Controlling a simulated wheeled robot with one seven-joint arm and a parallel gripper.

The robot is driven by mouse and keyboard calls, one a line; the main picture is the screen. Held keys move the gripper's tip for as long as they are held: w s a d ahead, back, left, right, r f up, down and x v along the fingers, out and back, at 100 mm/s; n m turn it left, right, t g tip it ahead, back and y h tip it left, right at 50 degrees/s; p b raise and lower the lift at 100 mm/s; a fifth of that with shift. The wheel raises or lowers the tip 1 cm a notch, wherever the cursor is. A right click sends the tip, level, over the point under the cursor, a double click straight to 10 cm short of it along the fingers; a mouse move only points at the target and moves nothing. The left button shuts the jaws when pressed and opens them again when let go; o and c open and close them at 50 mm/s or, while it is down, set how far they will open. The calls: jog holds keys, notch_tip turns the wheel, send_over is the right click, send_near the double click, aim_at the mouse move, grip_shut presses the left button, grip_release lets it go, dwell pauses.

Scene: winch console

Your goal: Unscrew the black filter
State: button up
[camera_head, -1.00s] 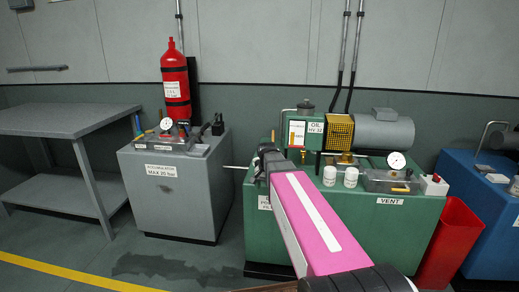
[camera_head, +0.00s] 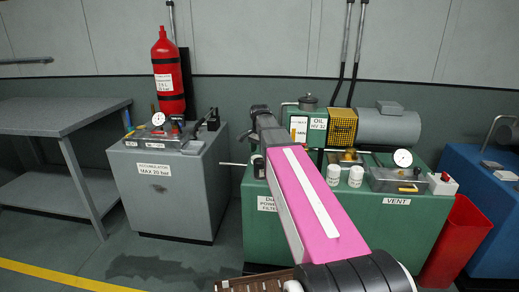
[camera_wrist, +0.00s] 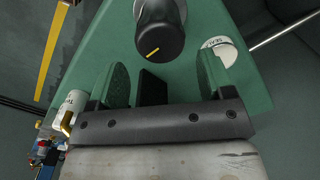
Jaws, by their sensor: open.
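In the wrist view a round black cap with a short yellow mark, which looks like the black filter (camera_wrist: 160,42), stands over the green console top. My gripper (camera_wrist: 162,80) is open, its two green-faced fingers wide apart with nothing between them. The black cap lies beyond the fingertips, roughly centred on the gap and apart from both fingers. In the head view my pink arm reaches over the green console (camera_head: 385,228) toward its left end. There my fingers cannot be made out and I cannot clearly identify the filter.
Two white canisters (camera_head: 345,176) stand on the console front. A grey accumulator cabinet (camera_head: 165,190) is to the left, a red bin (camera_head: 455,240) to the right.

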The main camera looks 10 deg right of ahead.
aim_at(260, 160)
jog(key=shift+f, duration=3)
jog(key=c, duration=1)
jog(key=n, duration=0.6)
jog(key=n, duration=0.6)
